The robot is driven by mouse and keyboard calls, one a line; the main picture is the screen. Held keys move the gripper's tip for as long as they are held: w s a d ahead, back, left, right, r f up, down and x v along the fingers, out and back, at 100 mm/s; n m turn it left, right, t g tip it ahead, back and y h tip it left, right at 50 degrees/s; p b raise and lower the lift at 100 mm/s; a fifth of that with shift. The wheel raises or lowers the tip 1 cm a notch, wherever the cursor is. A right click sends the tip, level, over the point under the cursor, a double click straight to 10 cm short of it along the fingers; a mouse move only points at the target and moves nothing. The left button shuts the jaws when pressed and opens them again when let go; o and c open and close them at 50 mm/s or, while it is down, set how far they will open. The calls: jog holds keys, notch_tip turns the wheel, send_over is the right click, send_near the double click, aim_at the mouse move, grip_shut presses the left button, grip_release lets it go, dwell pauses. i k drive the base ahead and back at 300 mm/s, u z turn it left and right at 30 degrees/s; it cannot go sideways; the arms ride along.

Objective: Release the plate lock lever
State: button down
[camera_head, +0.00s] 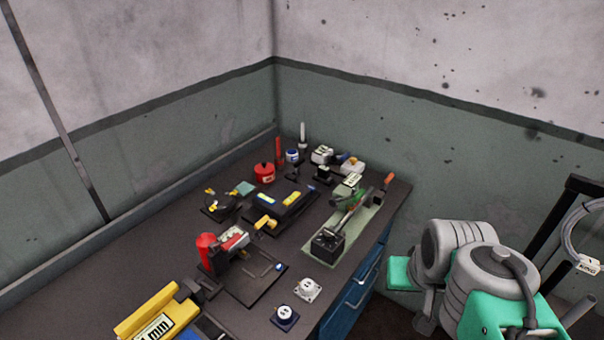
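I cannot tell for sure which part is the plate lock lever. One candidate is the red-handled lever (206,246) on a black fixture with a dark base plate (258,290), left of the bench's middle. Another is the long lever with an orange tip (388,181) on the pale green plate fixture (319,253) near the bench's right edge. Labels there are too small to read. My gripper is not visible, and nothing is seen touching either fixture.
The dark bench (110,275) runs along the left wall, with blue drawers (345,308) below. A yellow block marked mm (148,312) lies at the front left. A red pot (264,173) stands behind. Two small round-topped pieces (308,289) (285,317) sit at the front.

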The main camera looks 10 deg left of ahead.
aim_at(297, 165)
jog(key=u, duration=2.1)
jog(key=k, duration=0.8)
jog(key=z, duration=1.35)
jog(key=i, duration=1)
jog(key=u, duration=0.05)
